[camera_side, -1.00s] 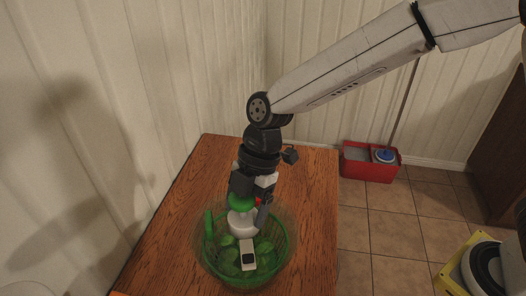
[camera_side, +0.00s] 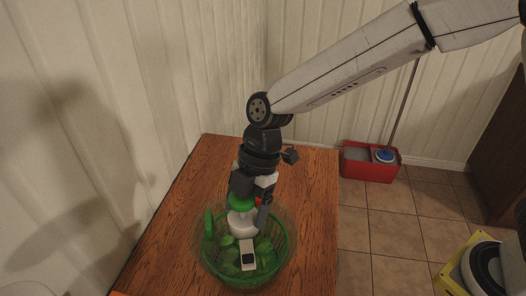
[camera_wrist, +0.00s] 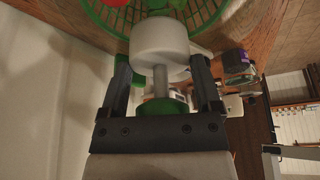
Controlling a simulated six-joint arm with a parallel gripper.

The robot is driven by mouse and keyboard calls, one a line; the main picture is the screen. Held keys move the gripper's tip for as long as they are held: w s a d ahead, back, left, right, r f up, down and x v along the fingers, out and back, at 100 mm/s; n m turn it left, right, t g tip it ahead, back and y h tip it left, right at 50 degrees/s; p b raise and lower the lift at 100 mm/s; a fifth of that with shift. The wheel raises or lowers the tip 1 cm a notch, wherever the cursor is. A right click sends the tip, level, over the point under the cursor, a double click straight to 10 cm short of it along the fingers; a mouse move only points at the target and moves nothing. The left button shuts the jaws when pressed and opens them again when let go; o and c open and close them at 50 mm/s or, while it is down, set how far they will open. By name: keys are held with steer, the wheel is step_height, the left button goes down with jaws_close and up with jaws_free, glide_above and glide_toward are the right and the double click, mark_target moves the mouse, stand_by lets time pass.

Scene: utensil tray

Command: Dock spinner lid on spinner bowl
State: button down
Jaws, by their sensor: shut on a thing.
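The spinner bowl (camera_side: 285,272) stands near the table's front, with a green slotted basket (camera_side: 209,226) and green leaves inside. My gripper (camera_side: 253,212) is above the bowl, pointing down. It is shut on the spinner lid's handle, with a green knob (camera_side: 241,203) and white hub (camera_side: 242,222). The wrist view shows the knob (camera_wrist: 166,104) near my palm, between the fingers (camera_wrist: 160,68), and the hub (camera_wrist: 160,40) beyond. A white block with a dark square (camera_side: 248,257) shows over the bowl. The lid's clear part and rim contact cannot be made out.
The wooden table (camera_side: 308,180) is clear behind and right of the bowl. A pale panelled wall (camera_side: 150,110) stands close on the left. A red mop bucket (camera_side: 370,164) and a yellow-and-white item (camera_side: 470,268) are on the tiled floor at right.

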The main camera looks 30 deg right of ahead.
steer(key=shift+f, duration=0.45)
stand_by(0.5)
steer(key=shift+c, duration=0.3)
jaws_free()
steer(key=v, duration=1.1)
stand_by(0.8)
steer(key=shift+d, duration=0.1)
stand_by(0.4)
steer(key=s+d+f+m+t+h, duration=0.1)
steer(key=s+d+f+m, duration=0.1)
steer(key=d+f+m, duration=0.2)
steer(key=s+d+f+m+t+h, duration=0.1)
steer(key=s+d+f+m, duration=0.2)
steer(key=d+m, duration=0.7)
steer(key=s+d+f+m+t+h, duration=0.2)
steer(key=d+f+m, duration=0.3)
steer(key=d+m, duration=0.3)
steer(key=s+d, duration=0.1)
steer(key=d, duration=0.1)
steer(key=shift+d+f, duration=0.35)
